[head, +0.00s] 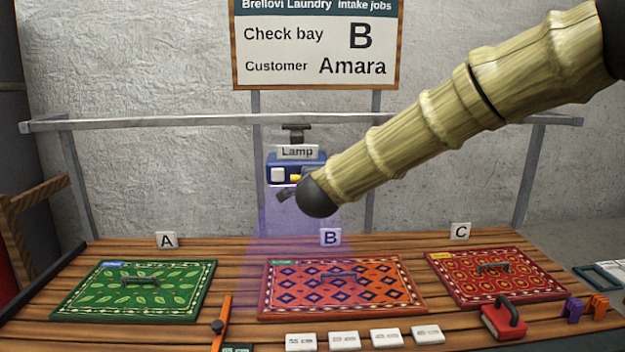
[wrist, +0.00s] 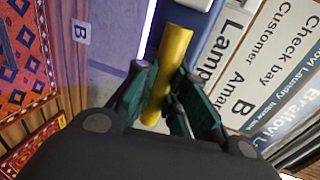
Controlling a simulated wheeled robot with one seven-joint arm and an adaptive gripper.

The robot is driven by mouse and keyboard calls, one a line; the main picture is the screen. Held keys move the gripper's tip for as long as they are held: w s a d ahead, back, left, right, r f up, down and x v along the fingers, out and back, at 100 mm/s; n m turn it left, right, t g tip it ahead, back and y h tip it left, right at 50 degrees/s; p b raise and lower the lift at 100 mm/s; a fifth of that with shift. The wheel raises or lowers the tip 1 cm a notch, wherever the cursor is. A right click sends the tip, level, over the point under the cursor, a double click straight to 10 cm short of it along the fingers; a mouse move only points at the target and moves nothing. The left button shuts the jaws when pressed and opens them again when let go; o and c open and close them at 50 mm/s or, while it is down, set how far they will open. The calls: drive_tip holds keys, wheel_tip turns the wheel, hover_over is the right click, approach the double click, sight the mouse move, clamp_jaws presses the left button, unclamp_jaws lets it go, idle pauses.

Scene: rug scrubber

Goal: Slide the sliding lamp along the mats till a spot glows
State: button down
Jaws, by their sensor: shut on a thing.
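The sliding lamp (head: 283,160) is a blue box labelled "Lamp", hanging from a grey rail above the mats. Its violet beam falls on the bench around bay B and the left part of the orange-red mat (head: 378,303). No distinct glowing spot shows on that mat. The green mat (head: 68,308) lies at A and the red mat (head: 548,285) at C. My gripper (wrist: 163,92) is shut on the lamp's yellow handle (wrist: 175,62), seen in the wrist view. In the head view my arm hides most of the gripper.
The rail (head: 180,123) spans the bench. A sign (head: 316,50) behind it reads "Check bay B, Customer Amara". Several white labels, an orange tool (head: 222,322), a red block with a handle (head: 503,320) and purple and orange clips (head: 573,309) line the front.

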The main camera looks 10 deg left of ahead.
drive_tip(key=c, duration=1.5)
unclamp_jaws()
drive_tip(key=shift+f, duration=0.1)
drive_tip(key=shift+o, duration=0.2)
drive_tip(key=shift+s, duration=0.1)
drive_tip(key=v, duration=1.2)
drive_tip(key=shift+a, duration=0.15)
